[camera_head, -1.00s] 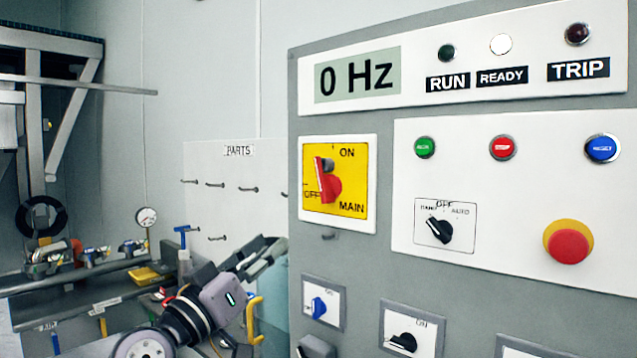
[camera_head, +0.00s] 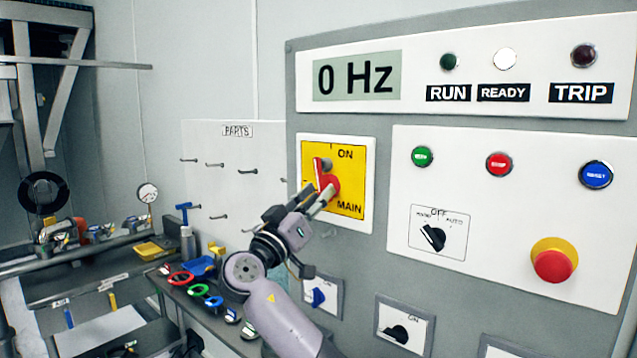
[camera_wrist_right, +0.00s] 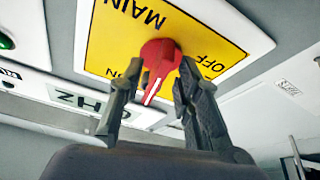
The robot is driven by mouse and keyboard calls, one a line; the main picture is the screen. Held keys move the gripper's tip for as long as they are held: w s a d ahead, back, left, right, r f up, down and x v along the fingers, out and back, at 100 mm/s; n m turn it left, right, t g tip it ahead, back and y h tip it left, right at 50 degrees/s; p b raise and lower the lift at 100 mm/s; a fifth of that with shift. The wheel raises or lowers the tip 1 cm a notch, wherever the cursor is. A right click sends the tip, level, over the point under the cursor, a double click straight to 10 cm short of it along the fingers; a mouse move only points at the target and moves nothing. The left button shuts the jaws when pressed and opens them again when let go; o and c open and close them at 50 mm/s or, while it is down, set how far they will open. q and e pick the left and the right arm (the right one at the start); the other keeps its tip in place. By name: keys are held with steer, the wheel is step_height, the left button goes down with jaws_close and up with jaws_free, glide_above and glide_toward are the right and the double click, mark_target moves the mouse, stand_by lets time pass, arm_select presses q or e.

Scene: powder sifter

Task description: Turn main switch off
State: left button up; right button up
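The main switch is a red knob (camera_head: 326,181) with a white pointer line on a yellow plate (camera_head: 350,178) marked ON, OFF and MAIN. In the head view its handle stands roughly upright, with the pointer end at the top. My right gripper (camera_head: 317,202) is at the lower part of the knob. In the right wrist view its two dark fingers (camera_wrist_right: 157,92) are apart, one on each side of the red knob (camera_wrist_right: 160,60), with gaps visible to the handle. The left finger partly covers the ON label. My left gripper is not in view.
The grey panel also carries a 0 Hz display (camera_head: 357,76), a mode selector (camera_head: 433,237), a red emergency button (camera_head: 553,260) and a blue switch (camera_head: 319,297) under my arm. A workbench (camera_head: 215,318) with coloured items and a pegboard (camera_head: 225,150) stand to the left.

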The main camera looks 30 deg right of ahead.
steer(key=shift+w+d+r, duration=0.15)
steer(key=shift+d, duration=0.25)
jaws_close()
stand_by(0.4)
